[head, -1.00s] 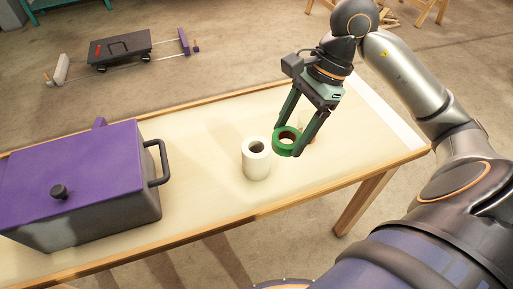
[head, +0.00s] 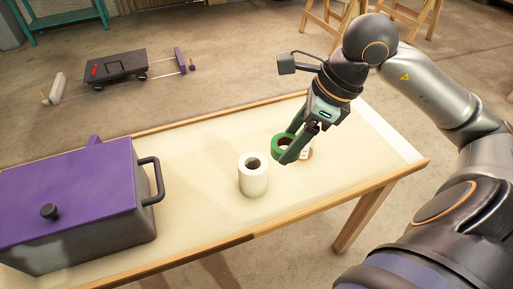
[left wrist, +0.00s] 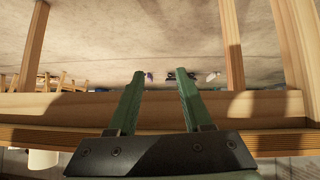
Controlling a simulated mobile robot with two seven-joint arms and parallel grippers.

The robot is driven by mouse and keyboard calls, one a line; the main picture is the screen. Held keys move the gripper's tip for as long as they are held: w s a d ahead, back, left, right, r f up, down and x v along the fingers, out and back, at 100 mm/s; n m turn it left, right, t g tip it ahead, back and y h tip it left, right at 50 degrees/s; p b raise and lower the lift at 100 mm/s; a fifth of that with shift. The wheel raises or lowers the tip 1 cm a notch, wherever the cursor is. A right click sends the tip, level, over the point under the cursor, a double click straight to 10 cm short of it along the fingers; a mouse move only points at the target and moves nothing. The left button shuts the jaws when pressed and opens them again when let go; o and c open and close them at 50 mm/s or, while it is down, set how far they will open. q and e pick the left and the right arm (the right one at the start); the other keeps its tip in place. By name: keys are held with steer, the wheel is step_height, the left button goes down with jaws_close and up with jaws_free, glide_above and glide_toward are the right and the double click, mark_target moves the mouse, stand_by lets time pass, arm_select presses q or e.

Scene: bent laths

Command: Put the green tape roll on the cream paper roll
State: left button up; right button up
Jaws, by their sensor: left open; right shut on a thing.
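The green tape roll (head: 278,143) is a short ring, held by my right gripper (head: 288,149) just above the table, to the right of and behind the cream paper roll. The gripper is shut on it, and one finger hides part of it. The cream paper roll (head: 253,180) stands upright on the table with its hole facing up, apart from the tape roll. My left gripper (left wrist: 158,76) shows only in the left wrist view, open and empty, near a wooden beam.
A pale object (head: 305,154) stands partly hidden behind the right gripper. A large purple-lidded box (head: 75,200) with a dark handle fills the table's left. The table (head: 200,155) is bare between box and rolls. A dark cart (head: 115,66) is on the floor beyond.

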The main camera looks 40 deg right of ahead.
steer(key=w+a+f+p, duration=0.1)
steer(key=w+p, duration=0.1)
steer(key=w, duration=0.2)
glide_toward(250, 163)
steer(key=shift+w+a+f+b, duration=0.35)
steer(key=shift+w+a+f, duration=0.2)
steer(key=shift+a+f, duration=0.25)
steer(key=shift+w+d+f, duration=0.1)
steer(key=shift+w+f, duration=0.05)
steer(key=shift+f, duration=0.8)
steer(key=shift+w+f, duration=0.15)
steer(key=shift+f, duration=0.85)
steer(key=shift+f, duration=0.2)
steer(key=o, duration=1.4)
steer(key=shift+c, duration=0.2)
steer(key=shift+r, duration=0.1)
